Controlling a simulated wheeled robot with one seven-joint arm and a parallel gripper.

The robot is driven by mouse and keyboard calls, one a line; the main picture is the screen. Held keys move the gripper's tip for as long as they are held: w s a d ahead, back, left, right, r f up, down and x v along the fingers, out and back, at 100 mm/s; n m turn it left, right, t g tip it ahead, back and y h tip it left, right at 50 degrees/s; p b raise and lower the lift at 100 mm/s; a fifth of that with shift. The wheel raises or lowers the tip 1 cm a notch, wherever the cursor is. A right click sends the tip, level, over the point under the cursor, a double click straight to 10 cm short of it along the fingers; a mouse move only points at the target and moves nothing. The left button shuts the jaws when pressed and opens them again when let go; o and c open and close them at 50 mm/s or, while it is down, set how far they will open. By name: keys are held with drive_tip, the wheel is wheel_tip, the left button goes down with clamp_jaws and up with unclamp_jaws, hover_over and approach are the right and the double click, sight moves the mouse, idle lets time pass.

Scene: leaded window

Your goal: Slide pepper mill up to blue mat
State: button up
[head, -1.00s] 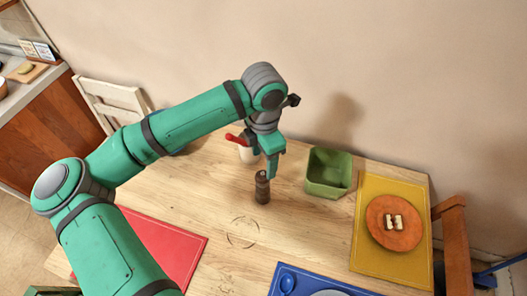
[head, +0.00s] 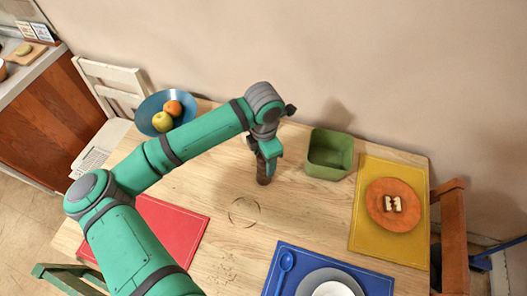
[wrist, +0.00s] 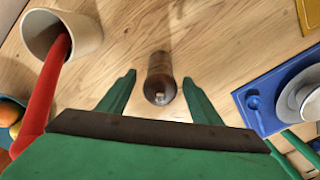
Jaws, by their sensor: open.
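The dark brown pepper mill (head: 263,172) stands upright on the wooden table. In the head view my gripper (head: 266,160) is right at it and hides part of it. In the wrist view the mill (wrist: 160,78) is between the two green fingers of my gripper (wrist: 156,90), with a gap on each side. The fingers are open and hold nothing. The blue mat (head: 318,264) lies at the table's near side, to the lower right of the mill. It also shows at the right of the wrist view (wrist: 262,112).
The blue mat carries a grey plate (head: 325,277) and a blue spoon (head: 286,262). A green bin (head: 329,154) is right of the mill. A cream cup (wrist: 70,28) with a red handle-like thing is close by. Bare table lies between mill and mat.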

drive_tip(key=shift+f, duration=0.5)
drive_tip(key=c, duration=1.3)
drive_tip(key=shift+s, duration=0.1)
